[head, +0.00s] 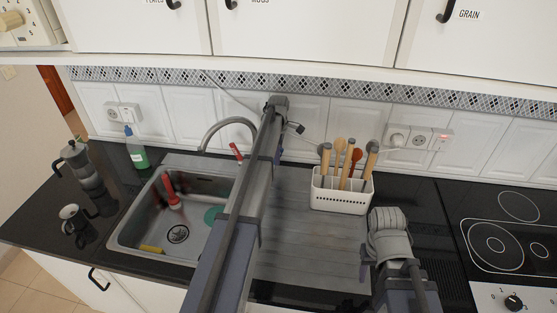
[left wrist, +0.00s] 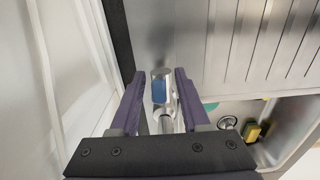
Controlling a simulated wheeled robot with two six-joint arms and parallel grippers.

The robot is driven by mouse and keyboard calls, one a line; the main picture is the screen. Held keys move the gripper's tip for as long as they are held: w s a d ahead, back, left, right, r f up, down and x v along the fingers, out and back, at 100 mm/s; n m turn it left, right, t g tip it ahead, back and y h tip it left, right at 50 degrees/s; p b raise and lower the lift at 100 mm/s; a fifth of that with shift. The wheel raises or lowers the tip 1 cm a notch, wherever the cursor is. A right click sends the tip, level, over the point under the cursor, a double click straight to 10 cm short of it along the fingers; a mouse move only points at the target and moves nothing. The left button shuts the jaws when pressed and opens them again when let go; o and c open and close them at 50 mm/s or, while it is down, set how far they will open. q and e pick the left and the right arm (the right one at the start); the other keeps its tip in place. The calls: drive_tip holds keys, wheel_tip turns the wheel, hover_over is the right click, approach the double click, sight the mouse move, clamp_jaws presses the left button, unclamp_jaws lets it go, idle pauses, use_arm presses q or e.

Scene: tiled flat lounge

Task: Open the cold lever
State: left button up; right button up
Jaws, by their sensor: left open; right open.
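The tap stands at the back of the steel sink (head: 118,238), with a curved spout (head: 226,122) and a red lever (head: 237,151). A blue-marked lever (left wrist: 159,91), which looks like the cold one, shows in the left wrist view. It lies between the two parted fingers of my left gripper (left wrist: 160,75), which is open; I cannot tell whether either finger touches it. In the head view my left arm hides the blue lever and most of the left gripper. My right gripper (head: 388,240) is at the lower right, open and away from the tap; its fingers are hard to make out.
A white utensil holder (head: 341,198) stands behind the ribbed drainboard (head: 305,225), right of my left arm. The hob (head: 508,245) is at right. Wall cupboards hang above.

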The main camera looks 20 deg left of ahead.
use_arm(q)
clamp_jaws()
idle(0.3)
idle(1.1)
